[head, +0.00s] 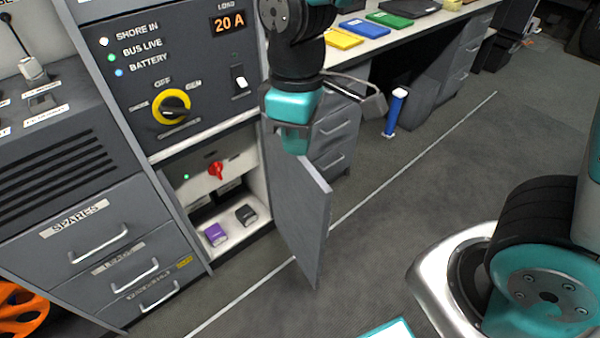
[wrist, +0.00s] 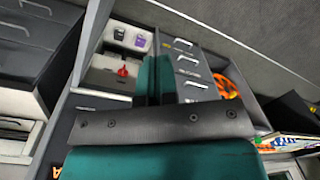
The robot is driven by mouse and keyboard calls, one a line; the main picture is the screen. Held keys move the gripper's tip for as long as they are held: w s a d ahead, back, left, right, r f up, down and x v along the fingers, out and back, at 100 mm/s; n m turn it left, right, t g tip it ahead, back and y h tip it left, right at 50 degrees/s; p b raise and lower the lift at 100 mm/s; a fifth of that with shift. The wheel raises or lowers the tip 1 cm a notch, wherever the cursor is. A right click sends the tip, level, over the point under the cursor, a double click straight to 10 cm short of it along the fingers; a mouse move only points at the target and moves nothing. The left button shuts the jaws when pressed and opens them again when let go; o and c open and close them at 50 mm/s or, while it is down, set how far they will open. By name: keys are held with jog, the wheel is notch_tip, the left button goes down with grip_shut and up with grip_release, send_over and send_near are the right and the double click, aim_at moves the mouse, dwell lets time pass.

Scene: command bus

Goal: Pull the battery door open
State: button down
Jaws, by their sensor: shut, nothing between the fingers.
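The battery door (head: 302,215) is a grey panel that stands swung out from its compartment (head: 262,213), wide open. Inside the compartment are a red knob (head: 216,170), a purple battery (head: 215,235) and a black battery (head: 246,215). My gripper (head: 295,140) is at the top of the door, near its upper edge; I cannot tell whether it touches. In the wrist view the shut, empty fingers (wrist: 153,80) show in front of the open compartment, with the red knob (wrist: 122,72) and both batteries beyond them.
Above the compartment is a panel with a yellow dial (head: 172,107). Drawers (head: 85,230) stand to the left. A desk (head: 385,35) with coloured folders is behind, with a blue-and-white post (head: 395,112) beside it. The floor right of the door is clear.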

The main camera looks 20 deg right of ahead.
jog(key=w+a+f+n+h+p, duration=0.4)
jog(key=w+f+h, duration=0.1)
jog(key=w+f, duration=0.15)
jog(key=n+t+h+p, duration=0.2)
jog(key=n+h+p, duration=0.3)
send_near(315, 183)
notch_tip(315, 183, down, 4)
jog(key=shift+w+d+f+p, duration=0.15)
jog(key=shift+d+p, duration=0.15)
jog(key=shift+d, duration=0.5)
jog(key=shift+w+d+f+p, duration=0.1)
jog(key=shift+d+p, duration=0.15)
jog(key=shift+d, duration=0.6)
jog(key=shift+w+d+p, duration=0.15)
jog(key=shift+d+p, duration=0.15)
jog(key=shift+d, duration=0.5)
